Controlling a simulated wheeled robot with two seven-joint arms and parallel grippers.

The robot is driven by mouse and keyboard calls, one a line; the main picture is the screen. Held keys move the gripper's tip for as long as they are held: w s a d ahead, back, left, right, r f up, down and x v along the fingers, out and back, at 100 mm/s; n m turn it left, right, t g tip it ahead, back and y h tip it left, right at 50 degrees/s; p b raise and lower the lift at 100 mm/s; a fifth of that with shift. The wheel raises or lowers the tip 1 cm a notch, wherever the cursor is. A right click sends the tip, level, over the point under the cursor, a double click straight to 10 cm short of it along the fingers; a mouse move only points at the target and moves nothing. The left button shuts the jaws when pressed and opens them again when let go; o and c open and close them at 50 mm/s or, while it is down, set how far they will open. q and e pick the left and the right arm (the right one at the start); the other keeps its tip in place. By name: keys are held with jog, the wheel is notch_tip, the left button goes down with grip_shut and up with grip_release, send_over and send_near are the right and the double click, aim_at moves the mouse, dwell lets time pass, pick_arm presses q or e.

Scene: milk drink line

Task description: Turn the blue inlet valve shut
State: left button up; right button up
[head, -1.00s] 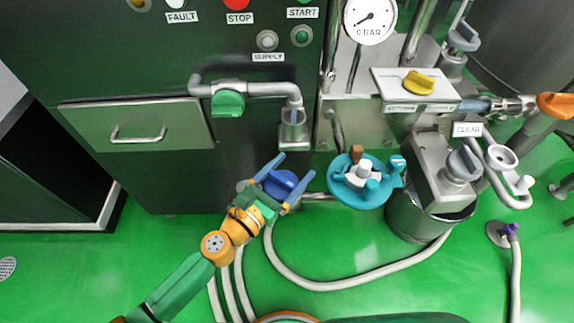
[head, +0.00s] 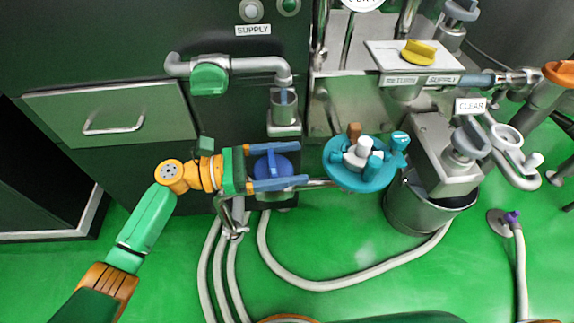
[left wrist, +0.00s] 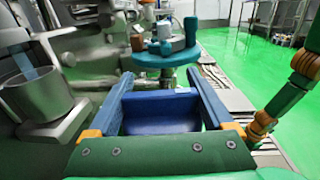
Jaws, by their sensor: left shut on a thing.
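The blue inlet valve (head: 272,167) sits low in front of the dark green cabinet, below the small metal cup. My left gripper (head: 282,166) points right with one blue finger on each side of the valve's handle and is shut on it. In the left wrist view, the blue handle (left wrist: 160,112) fills the space between the two fingers of my left gripper (left wrist: 160,95). The pipe under the handle is partly hidden by the gripper. My right gripper is not in view; part of my right arm shows in the left wrist view.
A teal round tray (head: 335,160) with small fittings stands right of the valve. A metal bucket (head: 420,215) stands beyond it. A green-handled valve (head: 209,79) is above, left of the metal cup (head: 284,112). Pale hoses (head: 300,284) lie on the open green floor.

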aim_at(269, 165)
pick_arm(q)
jog(key=shift+s+m+g+b, duration=0.1)
jog(key=shift+m+g+b, duration=0.3)
jog(key=shift+g, duration=0.2)
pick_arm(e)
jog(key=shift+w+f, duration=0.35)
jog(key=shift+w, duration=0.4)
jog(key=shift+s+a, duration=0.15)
pick_arm(q)
jog(key=o, duration=1.1)
jog(key=shift+d, duration=0.1)
jog(key=shift+o, duration=0.2)
jog(key=a, duration=0.6)
jog(key=shift+a, duration=0.55)
